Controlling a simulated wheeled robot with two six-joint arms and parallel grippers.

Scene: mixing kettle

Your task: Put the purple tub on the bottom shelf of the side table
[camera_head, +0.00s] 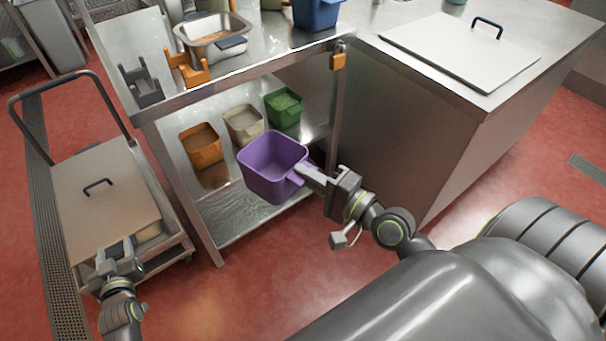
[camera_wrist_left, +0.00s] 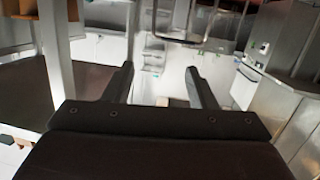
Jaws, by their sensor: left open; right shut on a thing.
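A purple tub (camera_head: 268,168) hangs at the front edge of the side table's bottom shelf (camera_head: 245,215) in the head view. My right gripper (camera_head: 312,178) is shut on the tub's handle at its right side. The tub is upright or nearly so and its inside looks empty. It overlaps the shelf's front in the picture, and I cannot tell whether it touches the shelf. My left gripper (camera_head: 118,252) is open and empty, over the near end of the cart at left. In the left wrist view its two fingers (camera_wrist_left: 160,85) are apart with nothing between them.
On the bottom shelf stand an orange tub (camera_head: 200,146), a beige tub (camera_head: 243,124) and a green tub (camera_head: 284,107). The shelf's front left is bare. A lidded cart (camera_head: 105,195) stands at left.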

